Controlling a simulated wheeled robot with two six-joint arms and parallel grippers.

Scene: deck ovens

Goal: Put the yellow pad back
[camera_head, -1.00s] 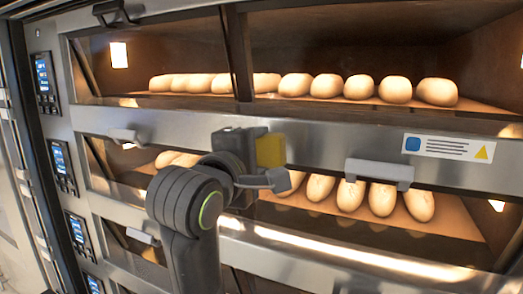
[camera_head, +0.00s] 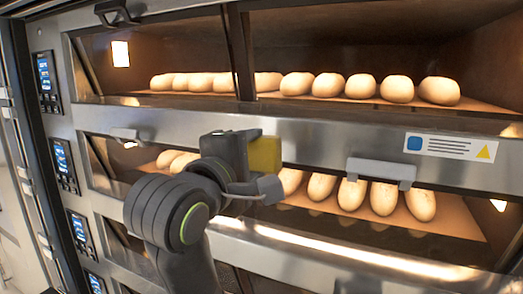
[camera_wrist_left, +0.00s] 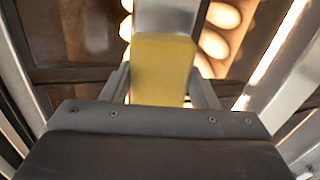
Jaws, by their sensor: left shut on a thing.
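The yellow pad (camera_head: 265,155) is a small block held in my left gripper (camera_head: 262,168), in front of the steel oven fronts in the head view. In the left wrist view the yellow pad (camera_wrist_left: 162,72) stands out between the two fingers of my left gripper (camera_wrist_left: 162,85), which is shut on it. Its far end is near the steel band between two oven decks; I cannot tell whether it touches. My right gripper is not in view.
Oven decks with glass fronts hold rows of pale loaves (camera_head: 345,87). A grey handle (camera_head: 381,171) juts out right of the pad, and another handle (camera_head: 126,135) is at left. A label (camera_head: 450,147) is on the steel band. Control panels (camera_head: 47,80) line the left.

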